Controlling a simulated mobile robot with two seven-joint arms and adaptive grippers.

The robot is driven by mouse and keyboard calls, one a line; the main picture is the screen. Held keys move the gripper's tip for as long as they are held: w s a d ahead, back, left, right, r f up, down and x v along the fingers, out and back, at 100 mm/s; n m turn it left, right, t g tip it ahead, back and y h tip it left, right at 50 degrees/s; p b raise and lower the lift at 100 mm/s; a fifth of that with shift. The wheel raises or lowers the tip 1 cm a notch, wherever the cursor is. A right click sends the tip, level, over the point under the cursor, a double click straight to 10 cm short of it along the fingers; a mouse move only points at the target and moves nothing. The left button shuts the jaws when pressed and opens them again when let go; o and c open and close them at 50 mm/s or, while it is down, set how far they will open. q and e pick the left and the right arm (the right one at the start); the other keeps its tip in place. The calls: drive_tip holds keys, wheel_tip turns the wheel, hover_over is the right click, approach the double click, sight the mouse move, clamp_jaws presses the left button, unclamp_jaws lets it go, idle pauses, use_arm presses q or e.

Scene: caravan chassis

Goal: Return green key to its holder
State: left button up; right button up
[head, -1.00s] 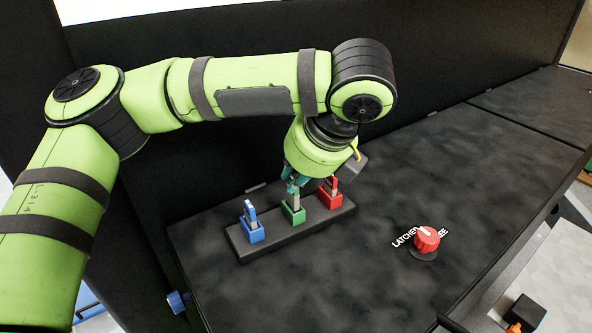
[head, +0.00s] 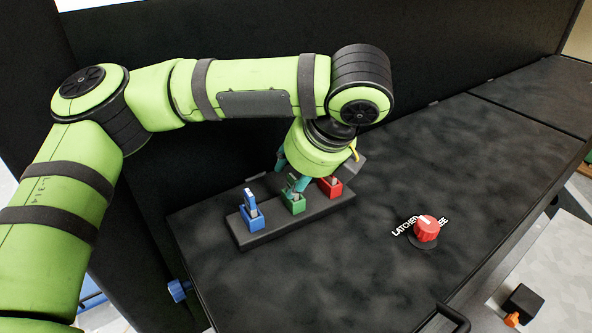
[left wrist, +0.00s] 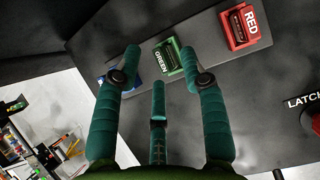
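The green holder (head: 293,205) sits in the middle of a dark block, between the blue and red holders. The green key (head: 291,181) stands upright in it, its top partly hidden by my fingers. My left gripper (head: 291,170) is just above, with its teal fingers spread apart around the key's top. In the left wrist view the fingers of the left gripper (left wrist: 160,66) are wide apart with nothing between them, and the green holder (left wrist: 170,60) lies just beyond their tips. My right gripper is not in view.
The blue holder with its key (head: 251,214) is left of the green one, the red holder with its key (head: 331,186) right. A red knob (head: 426,229) beside printed lettering stands on the dark worktop (head: 440,150). A dark wall rises behind. The worktop's right part is clear.

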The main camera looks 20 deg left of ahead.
use_arm(q)
drive_tip(key=v, duration=1.2)
